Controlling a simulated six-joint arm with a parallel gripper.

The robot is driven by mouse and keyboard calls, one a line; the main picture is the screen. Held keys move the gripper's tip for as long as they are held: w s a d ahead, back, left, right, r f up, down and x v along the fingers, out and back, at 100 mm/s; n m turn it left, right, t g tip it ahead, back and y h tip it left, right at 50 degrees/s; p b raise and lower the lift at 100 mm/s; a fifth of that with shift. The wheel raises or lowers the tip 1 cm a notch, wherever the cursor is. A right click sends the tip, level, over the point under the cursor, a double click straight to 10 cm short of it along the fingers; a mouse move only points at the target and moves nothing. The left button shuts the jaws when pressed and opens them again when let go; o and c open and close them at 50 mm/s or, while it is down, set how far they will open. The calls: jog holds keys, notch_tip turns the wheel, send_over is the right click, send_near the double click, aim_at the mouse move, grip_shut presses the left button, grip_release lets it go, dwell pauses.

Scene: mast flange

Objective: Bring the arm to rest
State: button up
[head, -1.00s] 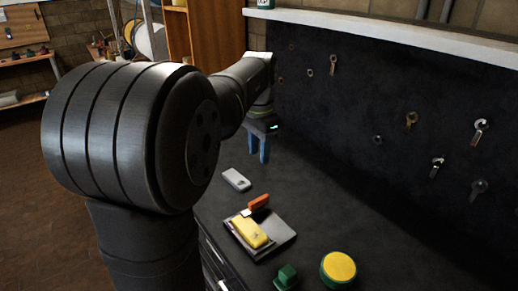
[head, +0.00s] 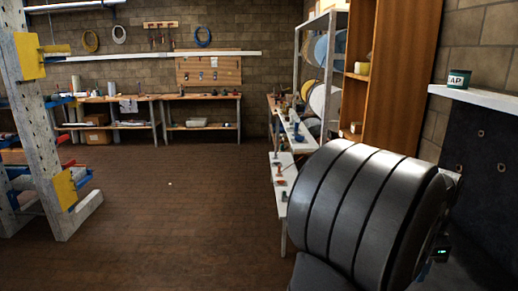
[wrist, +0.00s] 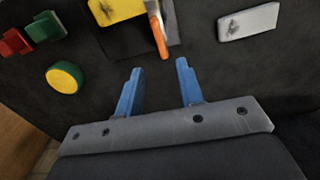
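My gripper (wrist: 160,72) shows in the wrist view with two blue fingers apart and nothing between them. It hangs over the dark bench top (wrist: 215,80). In the head view my large dark arm link fills the lower right and hides the gripper's fingers. Only a small lit part of the wrist shows at its right edge.
The wrist view shows an orange-handled tool (wrist: 159,38), a yellow block (wrist: 115,8), a grey-white block (wrist: 248,22), a yellow-topped round thing (wrist: 65,78), a green block (wrist: 45,27) and a red block (wrist: 15,42). The head view shows open brick floor (head: 160,200) and a rack (head: 45,120).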

notch_tip(320, 180, down, 11)
jog(key=shift+f, duration=0.1)
jog(key=shift+r, duration=0.25)
dwell(0.3)
